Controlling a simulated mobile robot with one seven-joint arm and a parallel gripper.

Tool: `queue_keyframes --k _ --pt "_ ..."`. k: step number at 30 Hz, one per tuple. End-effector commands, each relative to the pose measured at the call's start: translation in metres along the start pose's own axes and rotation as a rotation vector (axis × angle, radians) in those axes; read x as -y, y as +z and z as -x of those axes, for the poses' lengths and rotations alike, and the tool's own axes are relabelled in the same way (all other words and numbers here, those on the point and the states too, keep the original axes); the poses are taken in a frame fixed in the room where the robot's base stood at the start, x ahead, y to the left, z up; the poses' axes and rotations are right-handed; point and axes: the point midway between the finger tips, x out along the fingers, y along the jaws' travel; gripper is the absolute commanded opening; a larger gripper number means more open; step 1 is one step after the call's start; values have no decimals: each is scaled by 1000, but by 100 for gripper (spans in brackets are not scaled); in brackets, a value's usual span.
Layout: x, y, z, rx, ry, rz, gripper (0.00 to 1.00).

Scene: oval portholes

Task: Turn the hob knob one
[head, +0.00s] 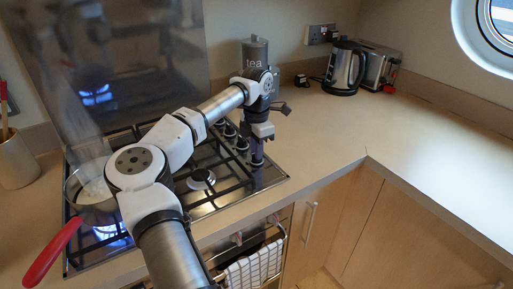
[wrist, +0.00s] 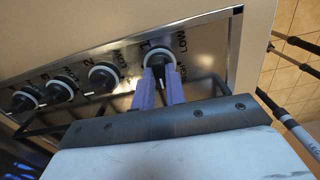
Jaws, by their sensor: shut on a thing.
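Hob knob one (wrist: 159,54), black with a white ring, is the last of the row beside the printed LOW and HIGH marks in the wrist view. My gripper (wrist: 160,78) has its purple fingers pointing down, closed on this knob. In the head view my gripper (head: 257,156) is at the right end of the hob (head: 262,180), and its fingers mostly hide the knob there. Several other knobs (wrist: 103,75) line the same steel panel to the left in the wrist view.
A pan (head: 88,198) with a red handle (head: 52,250) sits over a blue flame at the hob's left. A tea canister (head: 255,58) stands close behind my gripper. A kettle (head: 344,68) and toaster (head: 377,66) stand further back. The right worktop (head: 430,140) is clear.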

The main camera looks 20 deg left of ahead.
Motion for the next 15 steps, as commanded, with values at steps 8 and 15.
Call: queue_keyframes --k 8,15 --pt "0 1 2 3 3 -261 0" --pt "0 1 2 3 3 -490 0"
